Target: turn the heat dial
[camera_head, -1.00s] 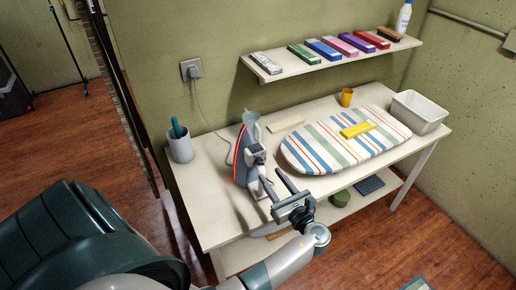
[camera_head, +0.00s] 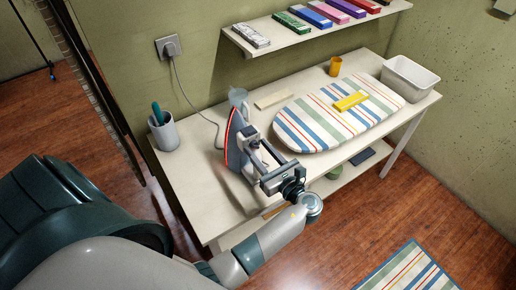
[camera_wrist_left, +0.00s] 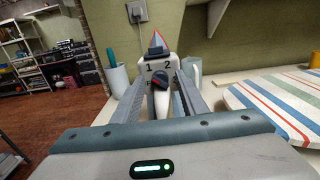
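The iron (camera_head: 234,140) stands upright on its heel on the white table, its red-edged soleplate facing left. In the left wrist view its grey-white body carries the marks 1 and 2, with the dark heat dial (camera_wrist_left: 158,81) with a red mark just below them. My left gripper (camera_head: 256,151) is at the iron's right side. In the left wrist view its two fingers (camera_wrist_left: 158,92) are apart, one on each side of the dial. I cannot tell whether they touch it. The dial is hard to make out in the head view. My right gripper is not in view.
A striped ironing board (camera_head: 320,127) with a yellow box (camera_head: 350,101) lies right of the iron. A grey cup (camera_head: 165,134) stands left, a white bin (camera_head: 410,80) far right. The iron's cord runs to a wall socket (camera_head: 168,46). A shelf (camera_head: 300,36) hangs above.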

